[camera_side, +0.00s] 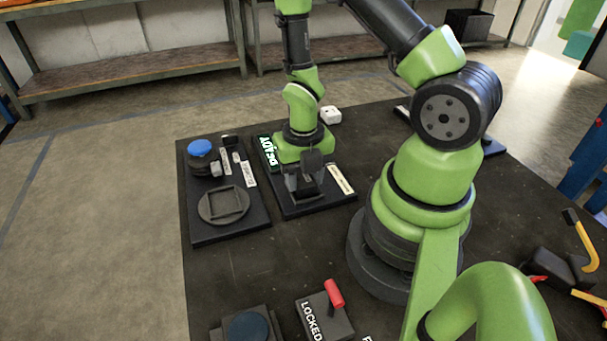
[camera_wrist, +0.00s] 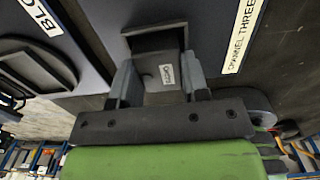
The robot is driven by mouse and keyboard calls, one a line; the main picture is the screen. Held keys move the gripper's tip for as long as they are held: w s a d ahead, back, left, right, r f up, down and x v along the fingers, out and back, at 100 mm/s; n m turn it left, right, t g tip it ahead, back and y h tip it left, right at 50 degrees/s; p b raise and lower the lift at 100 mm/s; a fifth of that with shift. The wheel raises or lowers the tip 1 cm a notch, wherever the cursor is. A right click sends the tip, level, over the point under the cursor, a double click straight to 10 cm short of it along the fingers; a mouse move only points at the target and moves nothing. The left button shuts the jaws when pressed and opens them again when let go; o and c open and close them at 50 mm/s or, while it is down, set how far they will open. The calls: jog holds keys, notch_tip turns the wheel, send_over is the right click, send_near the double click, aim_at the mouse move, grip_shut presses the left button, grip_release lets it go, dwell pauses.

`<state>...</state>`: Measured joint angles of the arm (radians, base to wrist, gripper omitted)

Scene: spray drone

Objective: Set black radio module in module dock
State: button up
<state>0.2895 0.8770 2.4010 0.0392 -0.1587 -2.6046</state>
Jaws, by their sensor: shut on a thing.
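My gripper (camera_side: 305,182) points down at the front part of a dark board (camera_side: 290,207) in the side view. In the wrist view its two grey jaws (camera_wrist: 158,82) are shut on the black radio module (camera_wrist: 163,90), which carries a small white label. A dark upright piece (camera_wrist: 155,40) stands just beyond the module, next to the strip reading CHANNEL THREE (camera_wrist: 243,35); it may be part of the module dock. The jaws hide most of the module and what is under it, so I cannot tell whether it is seated.
A red-handled LOCKED switch (camera_side: 325,312) stands in front. Bare table lies between.

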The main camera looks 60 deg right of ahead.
jog(key=shift+f, duration=0.1)
jog(key=o, duration=0.9)
notch_tip(320, 180, up, 12)
notch_tip(320, 180, up, 6)
jog(key=m+t, duration=0.2)
jog(key=m, duration=0.6)
send_over(303, 178)
jog(key=a, duration=0.2)
jog(key=s+a+r+m+t, duration=0.1)
jog(key=s+a+r+m, duration=0.1)
jog(key=m, duration=0.5)
jog(key=s+a+r+m+t+y, duration=0.1)
jog(key=s+a+r+m+t, duration=0.1)
jog(key=r+m, duration=0.3)
jog(key=s+a+r+m+t+y, duration=0.1)
jog(key=s+a+r+m+t, duration=0.1)
jog(key=m, duration=0.9)
jog(key=shift+a+r, duration=0.45)
jog(key=shift+r, duration=0.4)
